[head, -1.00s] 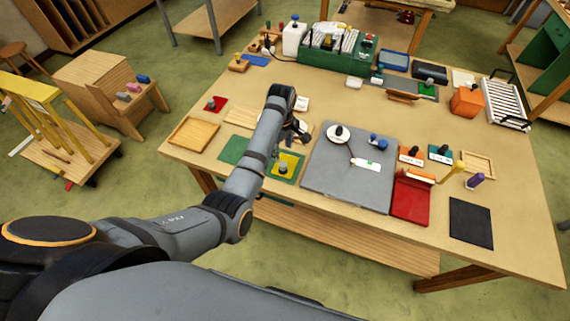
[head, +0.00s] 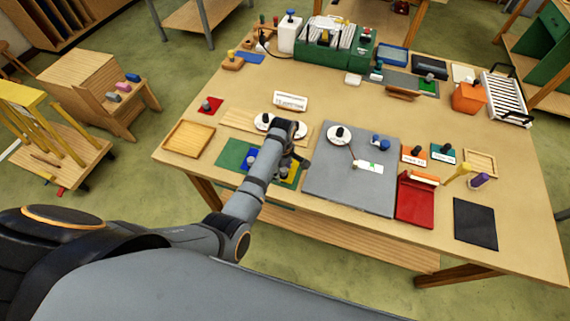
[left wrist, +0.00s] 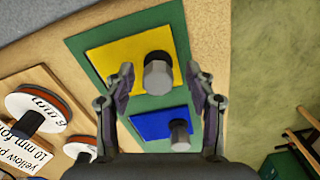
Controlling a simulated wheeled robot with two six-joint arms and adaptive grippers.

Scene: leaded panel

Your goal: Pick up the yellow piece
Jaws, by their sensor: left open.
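The yellow piece (left wrist: 118,58) is a flat square with a grey knob (left wrist: 158,74) on it, lying on a green mat (left wrist: 150,104). In the head view the yellow piece (head: 292,179) is partly hidden by my left arm. My left gripper (left wrist: 160,84) is open and empty, above the mat, with one finger on each side of the grey knob in the wrist picture. Whether it touches anything cannot be told. In the head view my left gripper (head: 297,160) is over the mat. My right gripper is not in view.
A blue piece (left wrist: 150,124) with its own grey knob lies beside the yellow one. A wooden board with round white discs (head: 264,119) lies behind the mat. A large grey slab (head: 350,185) is to the right, and a wooden tray (head: 188,138) to the left.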

